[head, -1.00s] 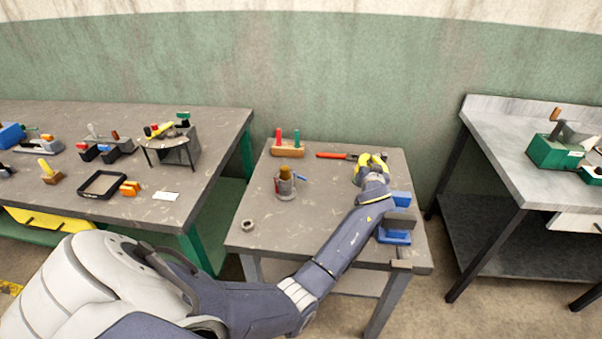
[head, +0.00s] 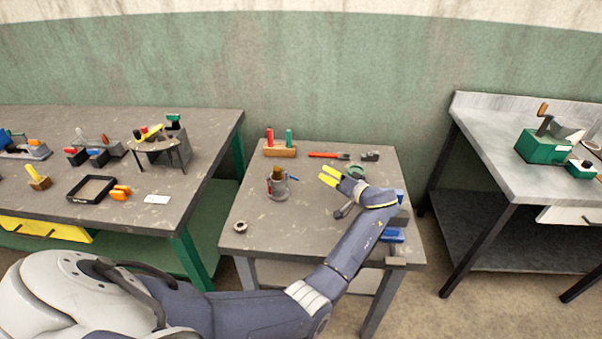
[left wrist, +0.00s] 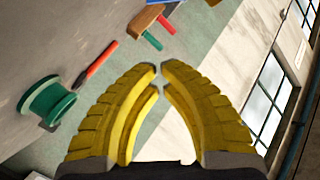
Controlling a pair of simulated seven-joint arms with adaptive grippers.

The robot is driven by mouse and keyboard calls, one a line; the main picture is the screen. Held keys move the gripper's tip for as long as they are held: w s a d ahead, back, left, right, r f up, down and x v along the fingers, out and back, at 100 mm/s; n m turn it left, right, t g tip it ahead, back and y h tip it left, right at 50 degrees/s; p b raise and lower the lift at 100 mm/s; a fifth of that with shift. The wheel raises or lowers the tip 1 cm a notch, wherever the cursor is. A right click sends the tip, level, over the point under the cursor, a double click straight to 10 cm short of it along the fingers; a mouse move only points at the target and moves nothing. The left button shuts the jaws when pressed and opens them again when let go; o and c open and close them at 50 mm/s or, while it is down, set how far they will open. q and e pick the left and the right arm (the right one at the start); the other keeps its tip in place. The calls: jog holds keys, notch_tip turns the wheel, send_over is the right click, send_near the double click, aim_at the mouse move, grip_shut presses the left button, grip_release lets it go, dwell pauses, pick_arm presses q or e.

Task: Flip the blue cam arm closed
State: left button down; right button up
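The fixture (head: 278,186) is a grey cylinder with a brown top on the middle table. A small blue part (head: 294,180), seemingly the cam arm, sticks out at its right side; its exact pose is too small to tell. My left gripper (head: 326,175) is to the right of the fixture, apart from it, with its yellow fingers pointing left. In the left wrist view, the two yellow fingertips (left wrist: 161,69) nearly meet, with a thin gap and nothing between them. The fixture cannot be made out in that view. My right gripper is not in view.
A wooden block (head: 280,152) with red and green handles and a red-handled tool (head: 330,155) lie at the back. A green spool (left wrist: 48,101) is near my gripper. A blue vise (head: 392,236) is partly behind my arm. A small ring (head: 240,227) lies front left.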

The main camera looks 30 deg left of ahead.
pick_arm(q)
jog(key=x, duration=0.3)
jog(key=f+x, duration=0.1)
jog(key=x, duration=0.3)
jog(key=s+x, duration=0.1)
jog(key=x, duration=0.2)
jog(key=shift+a+f, duration=0.2)
jog(key=shift+a, duration=0.1)
jog(key=shift+s+a+f, duration=0.2)
jog(key=shift+s+f, duration=0.1)
jog(key=shift+f, duration=0.15)
jog(key=shift+s+a+f, duration=0.15)
jog(key=shift+s+f, duration=0.15)
jog(key=shift+f, duration=0.15)
jog(key=shift+s+f+m+y, duration=0.1)
jog(key=shift+f+m+y, duration=0.2)
jog(key=shift+f+m, duration=0.55)
jog(key=shift+s+a+f+m+g, duration=0.1)
jog(key=shift+f+m+g, duration=0.05)
jog(key=shift+m, duration=0.4)
jog(key=shift+s+a+f+m+g, duration=0.1)
jog(key=shift+m+g, duration=0.05)
jog(key=shift+m, duration=0.35)
